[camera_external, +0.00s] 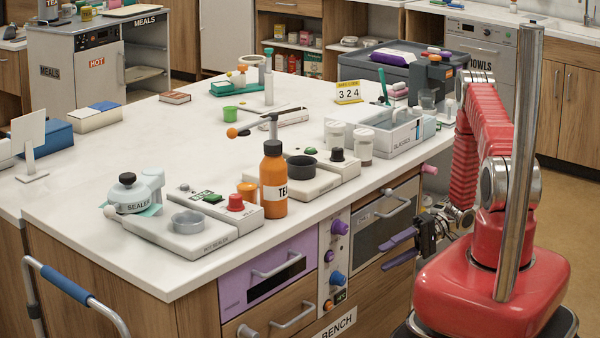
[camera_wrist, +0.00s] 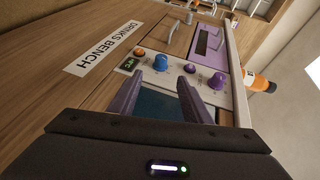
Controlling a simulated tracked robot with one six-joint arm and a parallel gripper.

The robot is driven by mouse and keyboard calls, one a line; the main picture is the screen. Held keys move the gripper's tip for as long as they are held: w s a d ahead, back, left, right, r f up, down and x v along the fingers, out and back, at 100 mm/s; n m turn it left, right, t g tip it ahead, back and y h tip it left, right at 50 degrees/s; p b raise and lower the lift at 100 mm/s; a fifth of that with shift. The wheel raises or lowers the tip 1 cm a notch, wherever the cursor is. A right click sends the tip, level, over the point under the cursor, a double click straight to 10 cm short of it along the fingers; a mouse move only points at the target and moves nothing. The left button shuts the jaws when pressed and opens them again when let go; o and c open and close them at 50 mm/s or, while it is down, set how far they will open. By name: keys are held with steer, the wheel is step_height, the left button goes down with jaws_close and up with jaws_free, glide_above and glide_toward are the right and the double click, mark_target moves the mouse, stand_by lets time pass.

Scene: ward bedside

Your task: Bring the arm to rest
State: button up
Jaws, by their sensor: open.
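My gripper (camera_external: 388,256) has purple fingers that stand apart with nothing between them. It is low beside the front of the drinks bench, near the dark-fronted oven door (camera_external: 372,226) and the drawer below it. In the wrist view my gripper (camera_wrist: 158,88) points at the bench's control panel, with a blue knob (camera_wrist: 160,63) just beyond the fingers. Whether the fingers touch the bench front cannot be told. My red arm is folded, its upper links upright and its forearm bent down to the gripper.
The bench top (camera_external: 150,255) carries an orange tea bottle (camera_external: 273,185), a sealer (camera_external: 135,190), and a grey glasses crate (camera_external: 385,145). Drawer handles (camera_external: 275,265) and knobs (camera_external: 338,227) stick out from the bench front. A blue-gripped rail (camera_external: 65,282) stands at the front left. Bare floor lies at right.

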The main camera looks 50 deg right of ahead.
steer(key=w+d+f+n+h, duration=0.1)
steer(key=w+d+f+h, duration=0.1)
steer(key=d+f+h, duration=0.45)
steer(key=w+d+f+h, duration=0.1)
steer(key=d+f+h, duration=0.1)
steer(key=d+h, duration=0.45)
steer(key=s+d+r+g+h, duration=0.15)
steer(key=d+r, duration=0.25)
steer(key=r, duration=0.4)
steer(key=s+d+r+g+h, duration=0.1)
steer(key=d+r+g+h, duration=0.25)
steer(key=r, duration=0.45)
steer(key=s+a+r+t+y, duration=0.1)
steer(key=s+a+r, duration=0.2)
steer(key=a+r, duration=0.8)
steer(key=s+a+r+n+t+y, duration=0.1)
steer(key=s+a+r, duration=0.3)
steer(key=a+r, duration=0.7)
steer(key=s+a+r+n+t+y, duration=0.1)
steer(key=s+a+r, duration=0.3)
steer(key=a+r, duration=0.8)
steer(key=shift+s+r+t+y, duration=0.2)
steer(key=shift+t+y, duration=0.3)
steer(key=shift+t, duration=0.3)
